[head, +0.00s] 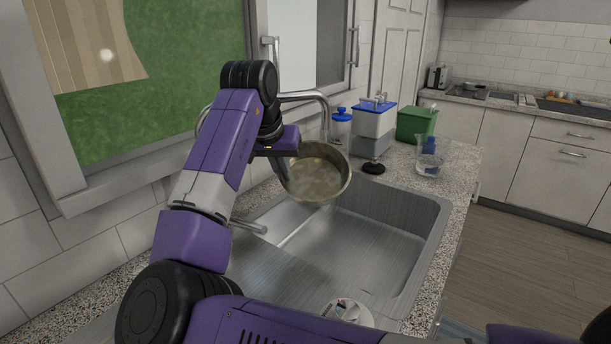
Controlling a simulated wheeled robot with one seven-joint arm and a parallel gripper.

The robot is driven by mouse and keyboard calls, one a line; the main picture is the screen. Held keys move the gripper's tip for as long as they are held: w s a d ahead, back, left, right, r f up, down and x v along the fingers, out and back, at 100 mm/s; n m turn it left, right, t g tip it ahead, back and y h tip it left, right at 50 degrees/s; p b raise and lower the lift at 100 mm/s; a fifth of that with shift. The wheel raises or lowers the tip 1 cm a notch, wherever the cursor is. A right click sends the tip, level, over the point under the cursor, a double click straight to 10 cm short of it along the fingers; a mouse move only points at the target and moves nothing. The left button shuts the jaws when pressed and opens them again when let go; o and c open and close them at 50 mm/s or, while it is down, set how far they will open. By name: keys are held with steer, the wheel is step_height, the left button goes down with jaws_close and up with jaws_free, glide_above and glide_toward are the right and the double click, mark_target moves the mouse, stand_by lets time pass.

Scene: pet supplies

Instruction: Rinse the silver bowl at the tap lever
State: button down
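The silver bowl (318,177) is tilted with its inside facing me, and the inside looks dull and brownish. My gripper (284,166) is at the bowl's left rim and appears shut on it, though the fingertips are partly hidden. The bowl is held above the back of the steel sink (335,250). A chrome curved tap (324,104) rises behind my gripper, partly hidden by the arm. I cannot tell its lever apart, nor whether water runs into the bowl.
Right of the tap stand a blue-lidded jar (341,128), a blue-and-white container (374,122), a green bin (415,123) and a clear cup (430,162). A white round container (347,312) is at the sink's front. A metal bar (248,226) juts out at the sink's left.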

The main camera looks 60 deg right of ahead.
mark_target(287, 187)
steer(key=shift+s+d+p, duration=0.3)
steer(key=shift+s, duration=0.1)
steer(key=shift+w+a, duration=0.1)
steer(key=shift+w+a+p, duration=0.3)
steer(key=shift+w+p, duration=0.1)
steer(key=shift+p, duration=0.05)
steer(key=shift+s+d, duration=0.15)
steer(key=shift+s, duration=0.05)
steer(key=shift+s+d+p, duration=0.2)
steer(key=shift+s+p, duration=0.1)
steer(key=shift+p, duration=0.15)
stand_by(0.3)
steer(key=shift+s+a+p, duration=0.25)
steer(key=shift+s+a, duration=0.5)
steer(key=shift+a, duration=0.35)
steer(key=shift+s+a+p, duration=0.2)
steer(key=shift+s+a, duration=0.6)
steer(key=shift+a, duration=0.3)
steer(key=shift+s+a+p, duration=0.25)
steer(key=shift+s+a, duration=0.5)
steer(key=shift+a, duration=0.35)
